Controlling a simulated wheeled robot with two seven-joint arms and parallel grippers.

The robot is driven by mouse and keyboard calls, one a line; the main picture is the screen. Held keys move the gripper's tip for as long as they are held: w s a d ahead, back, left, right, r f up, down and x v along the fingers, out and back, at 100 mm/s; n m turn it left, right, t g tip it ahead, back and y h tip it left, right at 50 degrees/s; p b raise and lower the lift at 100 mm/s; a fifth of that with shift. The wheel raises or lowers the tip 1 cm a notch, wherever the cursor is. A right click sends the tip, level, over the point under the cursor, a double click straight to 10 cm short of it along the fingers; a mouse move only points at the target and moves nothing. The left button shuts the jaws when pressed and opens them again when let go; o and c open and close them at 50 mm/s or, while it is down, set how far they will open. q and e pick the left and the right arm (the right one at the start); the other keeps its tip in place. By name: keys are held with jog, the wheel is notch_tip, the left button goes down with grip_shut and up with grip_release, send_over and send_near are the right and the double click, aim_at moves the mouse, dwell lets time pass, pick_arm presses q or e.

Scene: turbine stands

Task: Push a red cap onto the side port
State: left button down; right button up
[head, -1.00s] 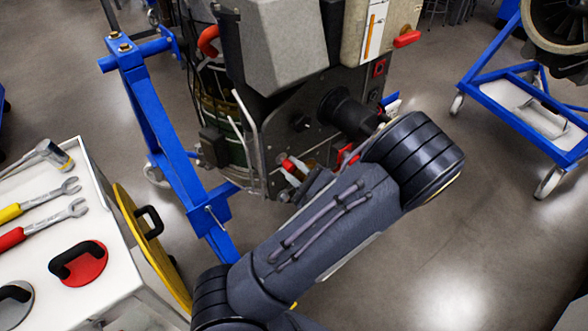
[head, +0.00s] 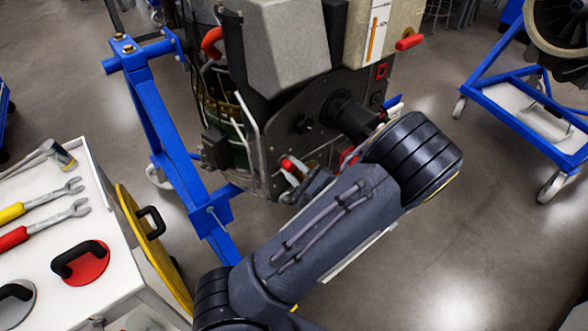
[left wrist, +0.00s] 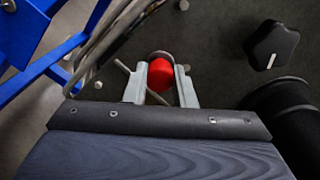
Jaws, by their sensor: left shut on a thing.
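My left gripper (head: 293,172) is at the lower part of the engine's dark side plate (head: 290,145). It is shut on a red cap (head: 287,164). In the left wrist view the cap (left wrist: 161,75) sits between the two grey fingers (left wrist: 160,90), facing the plate. A round metal rim (left wrist: 160,55) shows just beyond the cap and may be the side port. The cap hides most of it, so I cannot tell whether the cap touches it or is on it. My right gripper is not in view.
A thick black cylinder (head: 350,115) juts from the plate, close to my arm. A black knob (left wrist: 271,45) and grey hoses (left wrist: 115,35) flank the gripper. A blue stand (head: 160,120) is at left. A white cart (head: 110,290) holds tools. Open floor lies right.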

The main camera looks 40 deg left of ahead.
pick_arm(q)
jog(key=shift+w+a+r, duration=0.1)
jog(key=shift+a+r, duration=0.1)
jog(key=shift+a, duration=0.1)
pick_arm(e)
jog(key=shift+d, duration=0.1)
pick_arm(q)
jog(key=c, duration=1.6)
grip_release()
jog(key=o, duration=0.5)
jog(key=shift+a+f, duration=0.2)
jog(key=shift+a, duration=0.15)
jog(key=shift+d, duration=0.1)
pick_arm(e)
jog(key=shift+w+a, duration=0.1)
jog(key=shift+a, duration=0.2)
pick_arm(q)
jog(key=shift+o, duration=0.7)
jog(key=shift+d, duration=0.2)
jog(key=s+d, duration=0.1)
jog(key=d, duration=0.5)
jog(key=shift+s+d, duration=0.15)
jog(key=shift+d, duration=0.25)
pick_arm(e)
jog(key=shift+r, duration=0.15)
